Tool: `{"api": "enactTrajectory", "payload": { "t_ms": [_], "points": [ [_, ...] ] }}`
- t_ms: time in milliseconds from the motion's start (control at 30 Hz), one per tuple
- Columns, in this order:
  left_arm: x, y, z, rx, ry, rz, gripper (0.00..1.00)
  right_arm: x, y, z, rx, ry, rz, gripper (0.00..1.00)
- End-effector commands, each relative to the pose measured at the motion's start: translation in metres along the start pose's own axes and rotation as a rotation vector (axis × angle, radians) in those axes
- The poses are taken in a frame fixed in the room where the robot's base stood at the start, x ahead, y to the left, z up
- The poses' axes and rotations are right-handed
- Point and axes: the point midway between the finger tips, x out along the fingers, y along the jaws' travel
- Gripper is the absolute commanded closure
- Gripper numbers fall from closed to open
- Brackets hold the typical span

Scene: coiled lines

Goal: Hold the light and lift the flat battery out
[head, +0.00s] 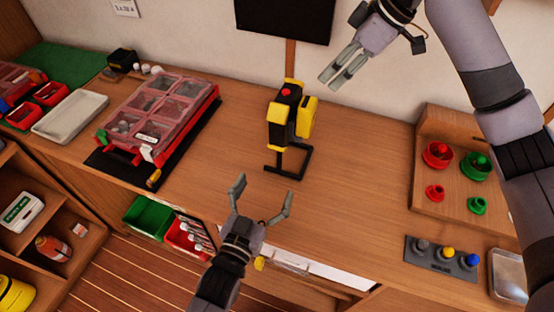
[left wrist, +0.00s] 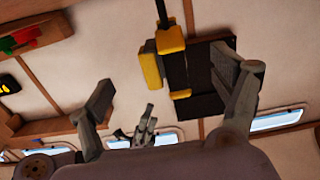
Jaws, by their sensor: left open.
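A yellow and black work light (head: 277,126) with a red button on top stands upright on a black frame stand on the bench. A yellow block (head: 307,115) sits at its right side; I cannot tell surely whether it is the battery. The light also shows in the left wrist view (left wrist: 172,40). My left gripper (head: 264,187) is open and empty, in front of the light and apart from it. My right gripper (head: 330,82) is behind and above the light to the right, apart from it, with its fingers close together; nothing shows between them.
A clear-lidded red organizer case (head: 160,108) lies left of the light, with a grey tray (head: 70,116) beyond. At right stand a wooden board (head: 453,185) with red and green knobs and a grey button panel (head: 441,258). The bench is clear right of the light.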

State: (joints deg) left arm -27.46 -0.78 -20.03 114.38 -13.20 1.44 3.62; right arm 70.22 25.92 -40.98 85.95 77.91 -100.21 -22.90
Motion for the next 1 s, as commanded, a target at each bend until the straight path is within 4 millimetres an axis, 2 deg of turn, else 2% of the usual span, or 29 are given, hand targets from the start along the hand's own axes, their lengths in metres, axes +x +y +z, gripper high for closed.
{"api": "enactTrajectory", "payload": {
  "t_ms": [600,800,1000],
  "points": [
    [0.121,0.001,-0.001,0.003,0.001,0.002,0.15,0.0,0.0,0.0,0.0,0.0,0.0,0.67],
    [0.147,0.001,0.0,0.002,0.001,0.003,0.15,0.0,0.0,0.0,0.0,0.0,0.0,0.67],
    [0.155,0.001,0.0,0.003,0.0,0.003,0.15,0.0,0.0,0.0,0.0,0.0,0.0,0.67]
  ]
}}
